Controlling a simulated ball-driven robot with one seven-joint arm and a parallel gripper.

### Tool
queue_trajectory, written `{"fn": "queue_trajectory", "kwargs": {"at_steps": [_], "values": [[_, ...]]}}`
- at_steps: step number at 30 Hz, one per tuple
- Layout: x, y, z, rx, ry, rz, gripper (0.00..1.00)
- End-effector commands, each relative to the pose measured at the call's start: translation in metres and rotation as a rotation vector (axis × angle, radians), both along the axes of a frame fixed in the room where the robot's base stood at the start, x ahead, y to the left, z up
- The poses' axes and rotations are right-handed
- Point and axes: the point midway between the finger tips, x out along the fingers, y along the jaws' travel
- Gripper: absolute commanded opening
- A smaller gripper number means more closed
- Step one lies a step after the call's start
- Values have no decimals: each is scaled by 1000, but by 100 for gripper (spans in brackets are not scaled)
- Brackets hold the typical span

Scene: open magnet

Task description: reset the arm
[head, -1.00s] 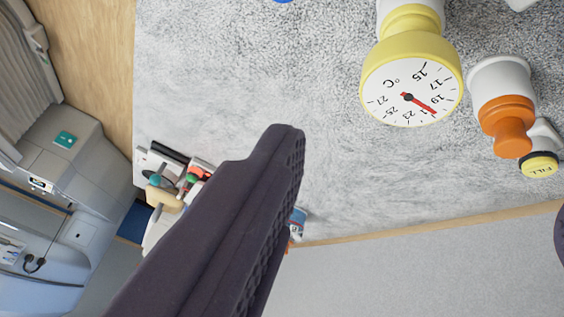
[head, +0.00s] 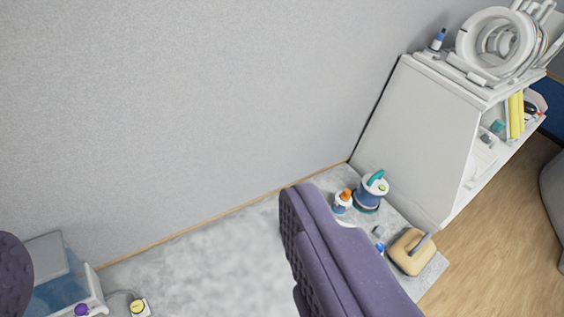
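My gripper (head: 155,220) shows as two dark purple, textured fingers. One finger rises from the bottom, right of centre. Only part of the other shows at the lower left edge. They stand wide apart with nothing held between them. The right finger covers part of the speckled grey counter (head: 220,262) and of the things on it. The rest of my arm is not in view.
At the right of the counter are an orange-topped bottle (head: 342,202), a teal-handled container (head: 371,192) and a tan object (head: 410,252). A white shelf unit (head: 425,130) stands behind. A blue-grey bin (head: 60,285) is lower left. A grey wall (head: 200,110) backs the counter.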

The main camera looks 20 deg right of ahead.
Motion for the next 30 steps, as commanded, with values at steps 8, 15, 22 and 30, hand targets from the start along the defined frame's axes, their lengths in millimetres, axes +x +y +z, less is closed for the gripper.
{"fn": "queue_trajectory", "kwargs": {"at_steps": [8, 15, 22, 30], "values": [[-19, -6, 31, 123, -65, -30, 88], [-19, -6, 24, 120, -63, -29, 88], [-18, -6, -39, 118, -62, -28, 88], [-18, -6, -106, 117, -62, -28, 88]]}}
